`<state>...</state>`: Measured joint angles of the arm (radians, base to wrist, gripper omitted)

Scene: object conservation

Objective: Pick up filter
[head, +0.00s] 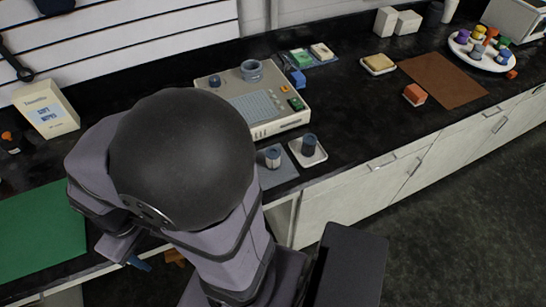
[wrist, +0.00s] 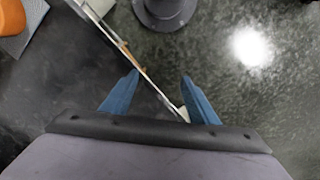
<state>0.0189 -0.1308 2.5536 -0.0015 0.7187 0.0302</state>
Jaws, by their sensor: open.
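Nothing in view is clearly marked as the filter. Two small cylinders stand upright near the front of the counter. One is light grey-blue (head: 272,158) on a grey mat (head: 275,178). The other is dark (head: 308,145) on a small white tray (head: 315,157). I cannot tell whether either is the filter. My gripper (wrist: 160,75) is open and empty, with its two blue fingers apart over the counter's front edge. In the head view, a blue fingertip shows at the lower left, away from both cylinders; my arm hides part of the counter.
A beige instrument (head: 258,105) stands behind the cylinders. A round white tray (head: 482,55) with several coloured pieces is at the far right. A brown mat (head: 442,80) and an orange block (head: 414,95) lie nearby. A green mat (head: 40,230) at left is clear.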

